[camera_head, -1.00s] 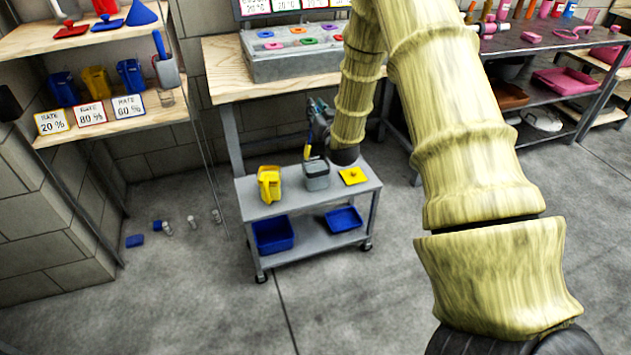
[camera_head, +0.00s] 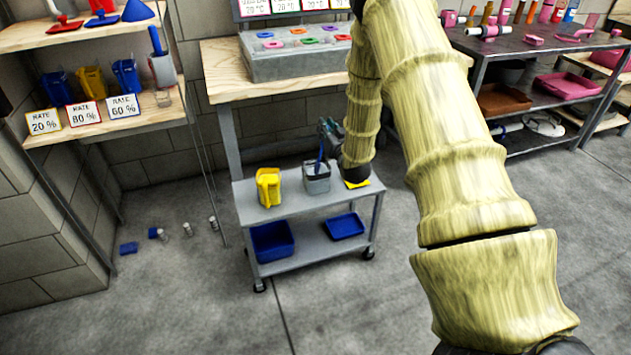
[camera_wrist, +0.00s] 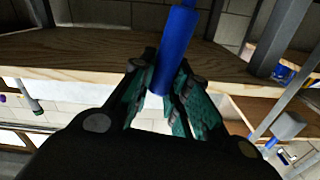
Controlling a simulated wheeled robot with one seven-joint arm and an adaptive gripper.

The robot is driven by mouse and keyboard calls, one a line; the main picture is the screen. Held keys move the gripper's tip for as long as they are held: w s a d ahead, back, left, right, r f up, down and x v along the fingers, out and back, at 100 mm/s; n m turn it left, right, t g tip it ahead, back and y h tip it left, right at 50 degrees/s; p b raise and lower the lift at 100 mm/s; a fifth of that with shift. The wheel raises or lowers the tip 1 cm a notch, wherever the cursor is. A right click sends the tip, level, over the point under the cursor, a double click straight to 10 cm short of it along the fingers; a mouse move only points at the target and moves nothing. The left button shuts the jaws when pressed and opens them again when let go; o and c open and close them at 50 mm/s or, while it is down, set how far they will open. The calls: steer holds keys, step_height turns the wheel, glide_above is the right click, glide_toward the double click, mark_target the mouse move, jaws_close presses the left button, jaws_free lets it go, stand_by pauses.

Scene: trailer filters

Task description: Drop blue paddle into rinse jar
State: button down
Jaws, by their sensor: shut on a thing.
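The blue paddle (camera_head: 320,163) is upright in my gripper (camera_head: 332,130), above the grey jar (camera_head: 317,183) on the cart. Its lower end meets the jar's opening in the head view. I cannot tell how deep it sits or whether it touches the wall. In the wrist view, the blue handle (camera_wrist: 175,50) runs between the green-padded fingers of my gripper (camera_wrist: 165,78), which are shut on it. The jar does not show clearly in the wrist view.
A yellow container (camera_head: 268,187) stands left of the jar on the grey cart (camera_head: 291,207). A yellow flat piece (camera_head: 356,183) lies to its right, partly behind my arm. Blue trays (camera_head: 272,240) sit on the lower shelf. A wooden workbench (camera_head: 222,83) stands behind.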

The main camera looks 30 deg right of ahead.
steer(key=shift+f, duration=0.7)
steer(key=c, duration=1.3)
jaws_free()
steer(key=v, duration=1.2)
